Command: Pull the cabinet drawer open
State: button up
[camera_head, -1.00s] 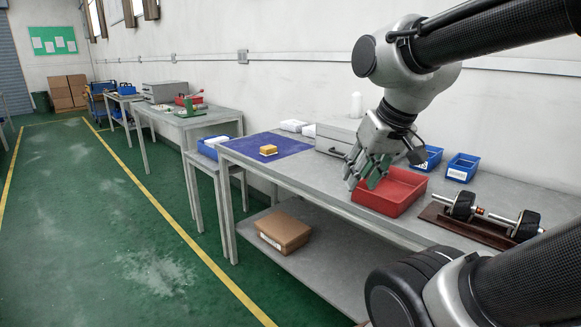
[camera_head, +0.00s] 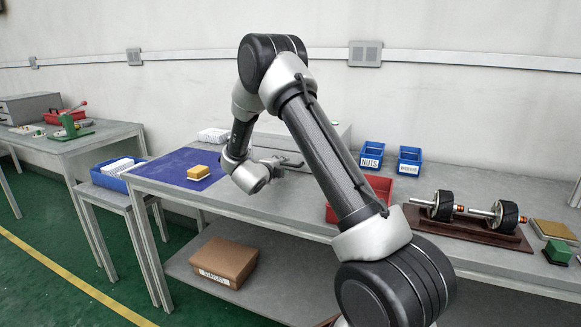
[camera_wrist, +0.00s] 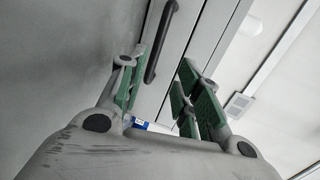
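The grey cabinet (camera_head: 338,134) stands on the workbench in the head view, partly hidden behind my arm. In the wrist view its light drawer front (camera_wrist: 178,62) carries a dark bar handle (camera_wrist: 162,38). The drawer looks closed, though my arm hides much of it. My gripper (camera_head: 290,162) is in front of the cabinet in the head view. In the wrist view my gripper (camera_wrist: 161,60) is open, with green-padded fingers spread on either side of the handle. I cannot tell how far the fingertips are from the handle; nothing is held.
A red bin (camera_head: 378,187), blue bins (camera_head: 371,154) and a rotor stand (camera_head: 465,234) are right of the cabinet. A cardboard box (camera_head: 224,262) sits on the lower shelf.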

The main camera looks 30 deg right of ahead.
aim_at(290, 165)
jog(key=shift+s+d+f+m+g+h, duration=0.1)
jog(key=shift+d+f+m+g+h, duration=0.2)
jog(key=shift+f, duration=0.2)
jog(key=shift+d+f, duration=0.15)
jog(key=shift+d, duration=0.15)
jog(key=x, duration=0.7)
jog(key=shift+a, duration=0.15)
grip_shut()
